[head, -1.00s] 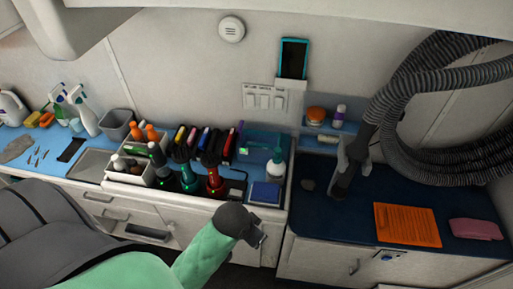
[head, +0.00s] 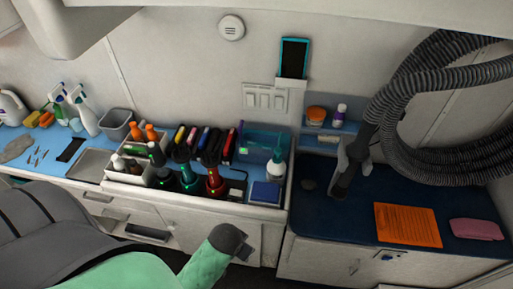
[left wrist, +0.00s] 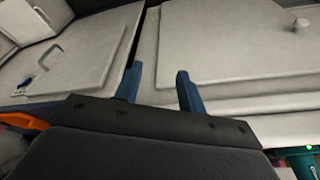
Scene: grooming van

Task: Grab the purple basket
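I see no purple basket in either view. My left gripper (head: 240,252) hangs in front of the cabinet doors below the counter edge in the head view. In the left wrist view its two blue fingers (left wrist: 158,90) are spread apart with nothing between them, and pale cabinet panels lie beyond. My right gripper is not in view.
The blue counter holds spray bottles (head: 82,110), a grey bin (head: 116,125), a white caddy (head: 128,178), several clippers and a teal box (head: 259,145). To the right are an orange mat (head: 407,225), a pink towel (head: 476,229) and a ribbed hose (head: 440,70).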

